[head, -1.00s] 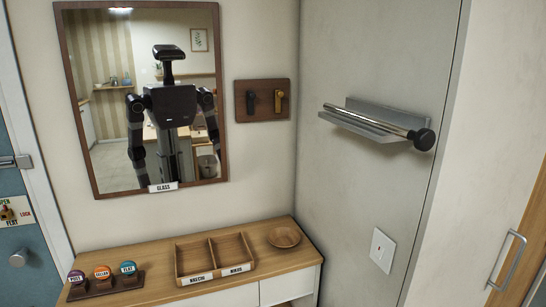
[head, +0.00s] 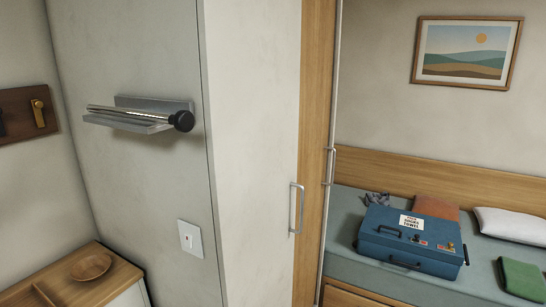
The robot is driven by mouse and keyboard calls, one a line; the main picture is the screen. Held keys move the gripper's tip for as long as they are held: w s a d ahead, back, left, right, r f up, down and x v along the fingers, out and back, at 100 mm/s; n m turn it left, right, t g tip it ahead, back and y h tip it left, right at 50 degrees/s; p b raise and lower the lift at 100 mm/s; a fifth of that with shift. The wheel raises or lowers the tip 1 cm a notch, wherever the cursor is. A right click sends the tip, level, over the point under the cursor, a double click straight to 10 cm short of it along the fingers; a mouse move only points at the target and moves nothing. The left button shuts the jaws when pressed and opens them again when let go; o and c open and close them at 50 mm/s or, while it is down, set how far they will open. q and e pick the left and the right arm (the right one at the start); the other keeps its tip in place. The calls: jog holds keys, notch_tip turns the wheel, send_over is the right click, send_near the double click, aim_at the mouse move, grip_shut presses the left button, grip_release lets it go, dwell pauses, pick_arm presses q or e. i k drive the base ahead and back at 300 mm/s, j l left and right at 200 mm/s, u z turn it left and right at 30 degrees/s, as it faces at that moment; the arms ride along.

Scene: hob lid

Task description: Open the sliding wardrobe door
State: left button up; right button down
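A tall white panel (head: 250,130) stands in the middle of the head view and looks like the wardrobe's side or door. A vertical bar handle (head: 296,208) is near its right edge. A wooden upright strip (head: 312,120) runs along that edge. A second vertical bar handle (head: 330,166) is just right of the strip, on a thin pale edge. I cannot tell for sure which handle belongs to the sliding door, or whether the door stands shut. Neither of my grippers is in view.
A metal wall shelf with a black-knobbed bar (head: 140,115) sticks out at left, above a light switch (head: 190,238). A wooden cabinet top (head: 115,272) is at lower left. At right, a bed (head: 345,210) holds a blue case (head: 410,240), a pillow (head: 505,224) and folded cloths.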

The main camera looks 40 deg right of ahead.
aim_at(318, 16)
jog(key=z, duration=1.6)
